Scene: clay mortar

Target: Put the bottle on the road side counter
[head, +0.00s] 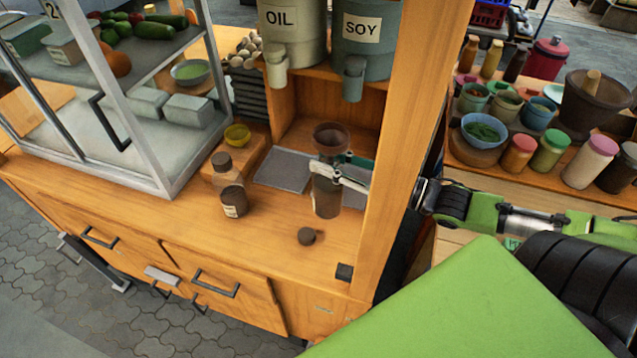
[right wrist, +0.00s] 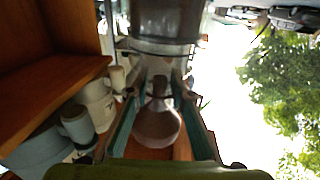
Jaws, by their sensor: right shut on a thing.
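A brown translucent bottle (head: 326,198) stands upright at the wooden stall counter (head: 285,215), in front of a metal tray. A dark flared piece like a funnel (head: 332,137) sits at its top. My right gripper (head: 338,172) reaches in from the right and is shut around the bottle's upper part. In the right wrist view, which looks upside down, the gripper's fingers (right wrist: 160,95) flank the narrow neck, with the bottle body (right wrist: 166,25) above and the round brown mouth (right wrist: 157,130) below. I cannot tell whether the bottle's base touches the counter. My left gripper is not in view.
A wooden post (head: 405,130) stands between the bottle and the right-hand counter (head: 490,180), crowded with jars and bowls. A glass case (head: 150,130) is left.

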